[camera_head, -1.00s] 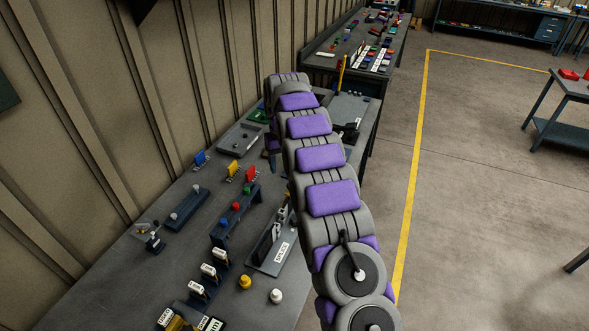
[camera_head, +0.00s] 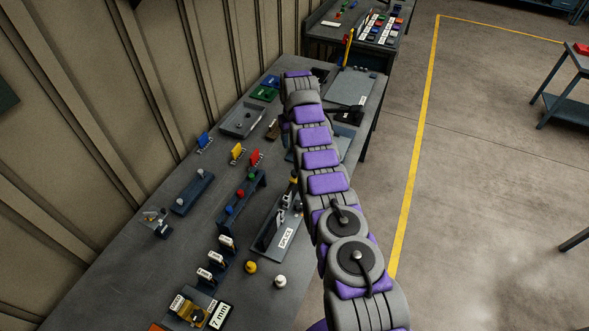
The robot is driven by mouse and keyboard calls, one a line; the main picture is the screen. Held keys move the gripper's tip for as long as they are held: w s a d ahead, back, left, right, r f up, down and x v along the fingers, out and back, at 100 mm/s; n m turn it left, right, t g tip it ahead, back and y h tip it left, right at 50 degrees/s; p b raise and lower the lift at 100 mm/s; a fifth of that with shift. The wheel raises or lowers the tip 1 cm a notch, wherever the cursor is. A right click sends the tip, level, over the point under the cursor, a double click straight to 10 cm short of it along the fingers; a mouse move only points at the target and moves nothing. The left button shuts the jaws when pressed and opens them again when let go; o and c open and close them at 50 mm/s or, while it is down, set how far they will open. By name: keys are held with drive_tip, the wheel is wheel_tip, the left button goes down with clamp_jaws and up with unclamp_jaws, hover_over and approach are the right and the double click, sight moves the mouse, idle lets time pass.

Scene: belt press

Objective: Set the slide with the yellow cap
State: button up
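A round yellow cap (camera_head: 251,267) stands upright near the bench's right edge, beside a white cap (camera_head: 280,281). A small fixture with a yellow-orange part (camera_head: 190,313) and a "7 mm" card (camera_head: 219,316) sits at the bottom of the view. I cannot tell whether it is the slide. My purple and grey arm reaches away over the bench, far beyond the caps. My gripper is hidden behind the arm's far end, so its fingers do not show.
The bench (camera_head: 115,275) also holds a "SPLICE" board (camera_head: 284,238), a rack with blue, red and green knobs (camera_head: 239,194), labelled upright tags (camera_head: 216,257) and coloured flags (camera_head: 237,151). A wall borders the left. Open floor (camera_head: 480,200) lies to the right.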

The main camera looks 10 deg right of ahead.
drive_tip(key=b, duration=1.1)
hover_over(295, 172)
drive_tip(key=f, duration=1.1)
drive_tip(key=shift+w+a+f, duration=0.1)
drive_tip(key=shift+w+f, duration=0.05)
drive_tip(key=shift+w, duration=0.1)
drive_tip(key=shift+s+f, duration=0.1)
drive_tip(key=shift+f, duration=2.65)
drive_tip(key=shift+c, duration=0.2)
clamp_jaws()
